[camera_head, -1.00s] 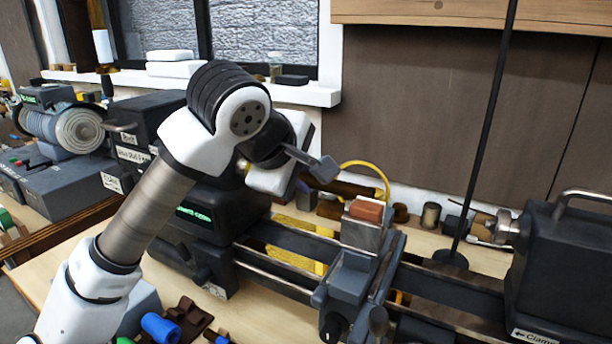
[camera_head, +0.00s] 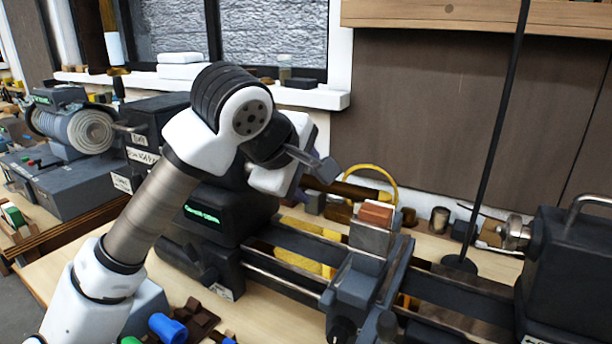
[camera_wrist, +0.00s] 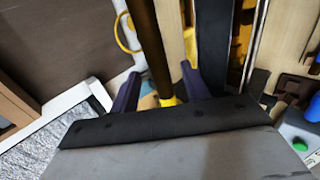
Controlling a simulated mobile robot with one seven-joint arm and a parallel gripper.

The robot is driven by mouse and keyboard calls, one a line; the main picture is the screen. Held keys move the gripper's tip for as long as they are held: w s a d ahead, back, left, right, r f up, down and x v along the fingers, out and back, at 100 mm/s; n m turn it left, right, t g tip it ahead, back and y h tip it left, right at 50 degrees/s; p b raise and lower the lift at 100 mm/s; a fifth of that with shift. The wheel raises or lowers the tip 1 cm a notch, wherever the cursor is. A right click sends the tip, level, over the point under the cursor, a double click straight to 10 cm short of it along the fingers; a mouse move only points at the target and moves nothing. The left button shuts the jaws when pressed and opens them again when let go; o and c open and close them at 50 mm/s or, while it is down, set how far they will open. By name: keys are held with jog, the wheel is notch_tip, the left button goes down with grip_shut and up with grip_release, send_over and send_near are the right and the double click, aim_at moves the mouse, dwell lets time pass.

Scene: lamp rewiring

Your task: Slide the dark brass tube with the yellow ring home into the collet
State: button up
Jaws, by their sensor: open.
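The dark brass tube (camera_wrist: 150,45) runs between the two dark fingers of my gripper (camera_wrist: 160,72) in the wrist view. Its yellow ring (camera_wrist: 170,102) sits close to the palm edge. My gripper is open, with a finger on each side of the tube; light gaps show beside it. In the head view, the tube (camera_head: 348,189) sticks out to the right of my gripper (camera_head: 303,183), over the lathe bed. The collet is not clearly visible; my arm covers the area in front of the dark headstock (camera_head: 222,215).
The carriage with an orange-brown block (camera_head: 376,214) stands right of my gripper. A yellow loop (camera_head: 384,178) rises behind it. A thin black post (camera_head: 490,140) and the tailstock (camera_head: 570,260) stand farther right. A blue part (camera_head: 166,327) lies at the front.

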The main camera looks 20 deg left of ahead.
jog(key=b+v, duration=0.1)
jog(key=v, duration=1.2)
jog(key=shift+s+r+b, duration=0.25)
jog(key=shift+r+b, duration=0.1)
jog(key=shift+b, duration=0.05)
